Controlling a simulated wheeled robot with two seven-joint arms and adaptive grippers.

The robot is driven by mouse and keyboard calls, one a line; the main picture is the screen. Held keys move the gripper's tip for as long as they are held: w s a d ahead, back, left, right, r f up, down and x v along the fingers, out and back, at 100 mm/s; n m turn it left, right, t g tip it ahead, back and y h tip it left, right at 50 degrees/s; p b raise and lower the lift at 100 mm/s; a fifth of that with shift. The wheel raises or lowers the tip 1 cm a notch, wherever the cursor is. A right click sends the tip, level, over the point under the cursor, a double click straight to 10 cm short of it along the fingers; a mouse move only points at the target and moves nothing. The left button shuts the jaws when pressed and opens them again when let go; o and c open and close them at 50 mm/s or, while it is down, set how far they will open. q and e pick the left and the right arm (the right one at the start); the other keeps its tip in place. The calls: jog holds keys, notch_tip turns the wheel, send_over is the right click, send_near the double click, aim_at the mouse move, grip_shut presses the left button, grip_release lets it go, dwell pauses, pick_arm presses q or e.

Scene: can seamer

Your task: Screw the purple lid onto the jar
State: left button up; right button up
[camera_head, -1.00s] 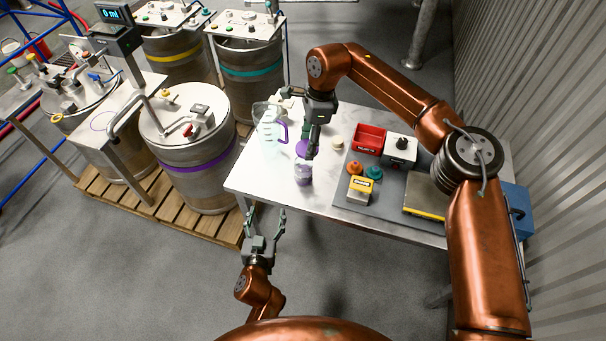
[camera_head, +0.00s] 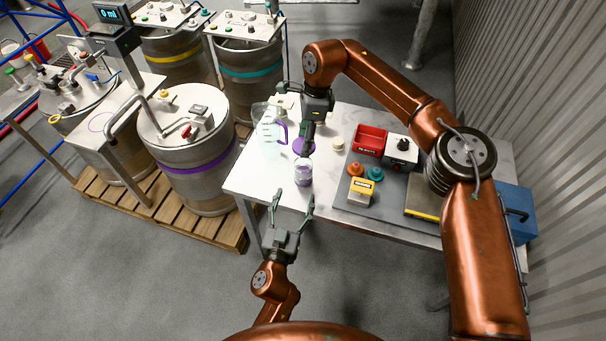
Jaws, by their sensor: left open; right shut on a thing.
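The purple lid (camera_head: 298,147) is in the fingers of my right gripper (camera_head: 308,147), which is shut on it. The fingers hide part of the lid. The clear jar (camera_head: 304,168) stands upright near the white table's front edge, with purple contents at the bottom and its top uncovered. In the picture the lid is just behind the jar's mouth and apart from it; its exact height is hard to tell. My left gripper (camera_head: 292,199) is open and empty in front of the table edge, below the jar in the picture, not touching it.
A clear jug with a purple handle (camera_head: 270,133) stands left of the jar. To the right are a cream round piece (camera_head: 338,144), a red bin (camera_head: 370,139), orange and teal pieces, a yellow-topped block (camera_head: 362,189) and a grey mat (camera_head: 345,197). A purple-banded drum (camera_head: 200,180) stands left.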

aim_at(301, 176)
pick_arm(q)
jog(key=x, duration=1.1)
jog(key=shift+w, duration=0.4)
pick_arm(e)
jog(key=shift+c, duration=0.2)
pick_arm(q)
grip_shut()
pick_arm(e)
jog(key=shift+f, duration=2.5)
